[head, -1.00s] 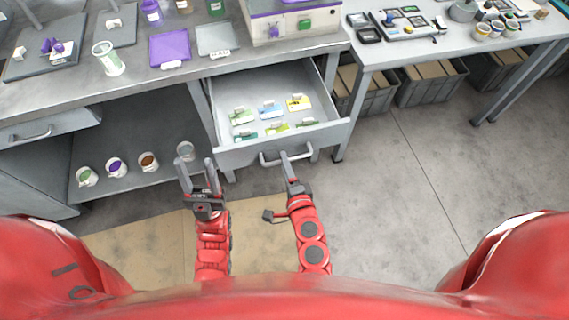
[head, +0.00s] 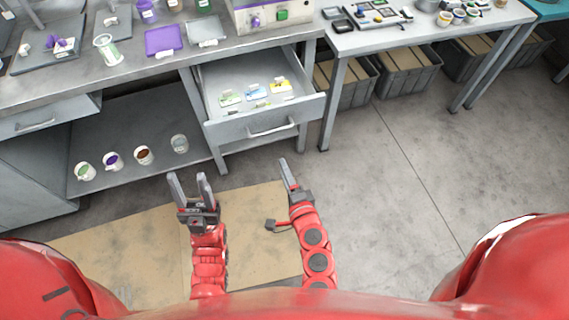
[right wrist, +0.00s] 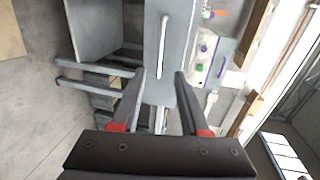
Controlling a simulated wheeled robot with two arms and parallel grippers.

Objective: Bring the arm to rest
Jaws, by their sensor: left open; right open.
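My left gripper (head: 190,190) is open and empty, held above the floor in front of the workbench. My right gripper (head: 288,175) is to its right in the head view, also empty and below the open drawer (head: 306,109). In the right wrist view the right gripper (right wrist: 158,85) shows two parted fingers with nothing between them. The drawer handle (head: 272,130) is apart from the right gripper; it also shows in the right wrist view (right wrist: 164,42).
The drawer juts out from the workbench (head: 130,67) and holds several small packets. Several cups stand on the lower shelf (head: 130,125). A second table (head: 430,40) has crates (head: 410,80) beneath it. Floor at the right is clear.

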